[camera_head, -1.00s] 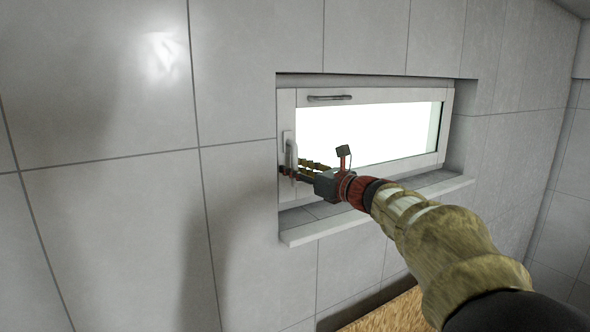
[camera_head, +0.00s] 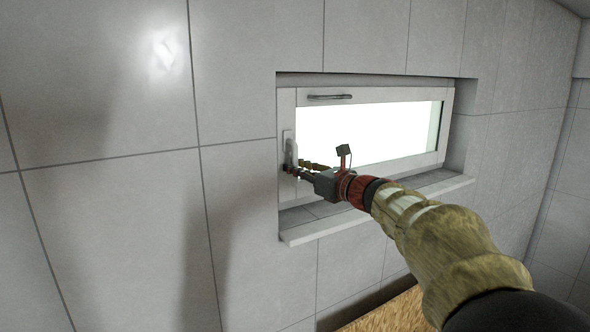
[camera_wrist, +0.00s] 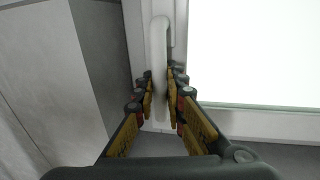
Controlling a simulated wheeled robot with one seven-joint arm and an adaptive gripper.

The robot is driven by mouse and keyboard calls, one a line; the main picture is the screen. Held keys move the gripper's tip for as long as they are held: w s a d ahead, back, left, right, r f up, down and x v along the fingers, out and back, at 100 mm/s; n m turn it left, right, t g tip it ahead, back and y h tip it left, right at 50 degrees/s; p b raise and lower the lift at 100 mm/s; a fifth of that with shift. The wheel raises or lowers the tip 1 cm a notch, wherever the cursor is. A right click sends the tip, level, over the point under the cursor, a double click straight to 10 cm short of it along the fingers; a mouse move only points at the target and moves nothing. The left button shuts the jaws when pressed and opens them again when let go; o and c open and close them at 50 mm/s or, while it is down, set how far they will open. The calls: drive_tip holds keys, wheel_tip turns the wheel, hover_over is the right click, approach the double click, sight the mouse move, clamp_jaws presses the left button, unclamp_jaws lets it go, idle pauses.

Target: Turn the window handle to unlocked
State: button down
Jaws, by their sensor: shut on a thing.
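The white window handle (camera_wrist: 159,55) is on the left side of the window frame and points downward in the wrist view. In the head view the handle (camera_head: 288,142) shows at the left frame edge, its lower part hidden by my fingers. My gripper (camera_wrist: 160,90) has its two yellow and dark fingers on either side of the handle's lower part and is shut on it. In the head view my gripper (camera_head: 296,168) reaches the handle from the right.
The window pane (camera_head: 365,134) is bright white in a white frame. A second, dark grey bar handle (camera_head: 330,97) sits on the top frame. The sill (camera_head: 380,208) juts out below my wrist. Grey tiled wall surrounds the recess.

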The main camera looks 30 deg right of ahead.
sight(303, 150)
drive_tip(key=shift+d, duration=0.1)
idle(0.3)
drive_tip(key=d+r+n+b, duration=0.1)
drive_tip(key=d+n+b, duration=0.1)
drive_tip(key=n, duration=0.2)
drive_tip(key=d+r+n+g+h+b, duration=0.1)
drive_tip(key=d+n+b, duration=0.1)
drive_tip(key=n, duration=0.2)
drive_tip(key=d+r+n+h+b, duration=0.1)
drive_tip(key=r+n+b, duration=0.1)
drive_tip(key=n, duration=0.2)
drive_tip(key=shift+w+d+g, duration=0.1)
drive_tip(key=shift+d+g, duration=0.2)
drive_tip(key=shift+d, duration=0.1)
drive_tip(key=shift+d+r+n+h+b, duration=0.15)
drive_tip(key=shift+r+n+h+b, duration=0.25)
drive_tip(key=shift+r+n, duration=0.4)
drive_tip(key=shift+d+r+n+h+b, duration=0.1)
drive_tip(key=shift+r+n+h+b, duration=0.3)
drive_tip(key=shift+n, duration=0.7)
drive_tip(key=shift+r, duration=0.15)
drive_tip(key=c, duration=1.8)
unclamp_jaws()
drive_tip(key=shift+c, duration=0.2)
